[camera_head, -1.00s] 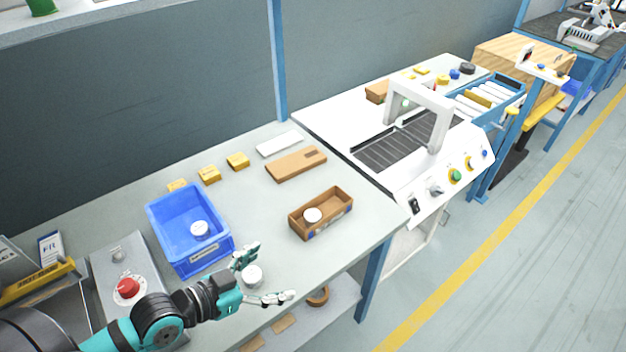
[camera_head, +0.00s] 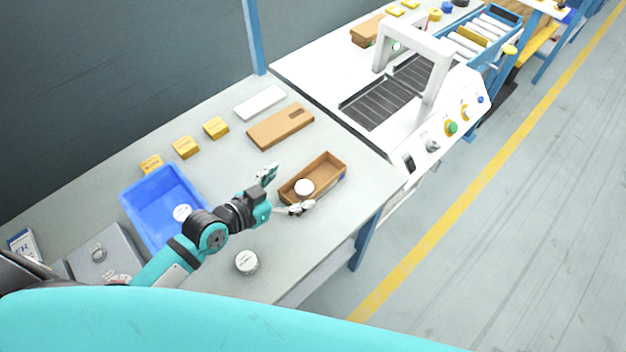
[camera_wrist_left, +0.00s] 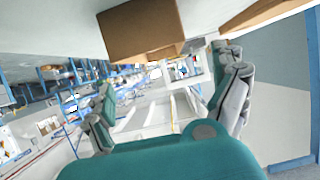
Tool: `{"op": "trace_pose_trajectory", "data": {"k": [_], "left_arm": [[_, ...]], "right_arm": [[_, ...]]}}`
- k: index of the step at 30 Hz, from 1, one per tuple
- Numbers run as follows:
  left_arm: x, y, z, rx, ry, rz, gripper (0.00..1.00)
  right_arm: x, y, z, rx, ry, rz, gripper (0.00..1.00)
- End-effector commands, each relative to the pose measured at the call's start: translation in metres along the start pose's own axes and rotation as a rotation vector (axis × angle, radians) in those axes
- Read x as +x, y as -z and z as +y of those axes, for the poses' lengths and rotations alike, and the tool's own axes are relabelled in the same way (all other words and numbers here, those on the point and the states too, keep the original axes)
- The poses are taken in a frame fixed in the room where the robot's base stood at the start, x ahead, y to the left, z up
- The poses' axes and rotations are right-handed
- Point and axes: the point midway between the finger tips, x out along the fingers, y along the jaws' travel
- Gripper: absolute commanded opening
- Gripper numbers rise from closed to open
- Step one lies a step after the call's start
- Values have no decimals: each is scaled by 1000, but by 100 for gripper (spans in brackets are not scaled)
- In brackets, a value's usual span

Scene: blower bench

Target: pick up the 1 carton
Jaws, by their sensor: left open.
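An open brown carton (camera_head: 331,180) sits on the grey bench, right of centre, with a round white-topped jar (camera_head: 304,187) inside it. My left gripper (camera_head: 287,190) is open at the carton's left end. One finger is near its front left corner and the other beyond its left end; I cannot tell whether they touch it. The left wrist view shows the open fingers (camera_wrist_left: 165,95) with nothing between them. A brown box face (camera_wrist_left: 140,30) is above them there. My right gripper is not in view.
A blue bin (camera_head: 150,192) with a white jar stands left of my arm. Another jar (camera_head: 246,262) stands near the bench's front. A flat brown box (camera_head: 281,126), a white block (camera_head: 260,103) and small yellow boxes (camera_head: 186,147) lie behind. A white conveyor machine (camera_head: 437,80) stands right.

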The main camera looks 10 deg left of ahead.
Motion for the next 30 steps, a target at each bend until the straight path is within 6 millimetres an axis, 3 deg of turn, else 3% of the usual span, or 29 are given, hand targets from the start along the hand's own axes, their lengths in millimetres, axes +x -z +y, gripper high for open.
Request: {"op": "trace_pose_trajectory", "data": {"k": [3, 6, 18, 27, 30], "left_arm": [[15, 1, 0, -2, 1, 0, 96], [20, 0, 0, -1, 0, 0, 96], [68, -1, 3, -2, 1, 1, 96], [72, -3, 3, 1, 1, -1, 96], [72, -3, 3, 0, 1, -1, 83]], "right_arm": [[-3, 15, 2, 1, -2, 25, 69], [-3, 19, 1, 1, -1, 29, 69], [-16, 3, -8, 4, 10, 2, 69], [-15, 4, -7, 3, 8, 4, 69], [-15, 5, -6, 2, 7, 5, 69]]}}
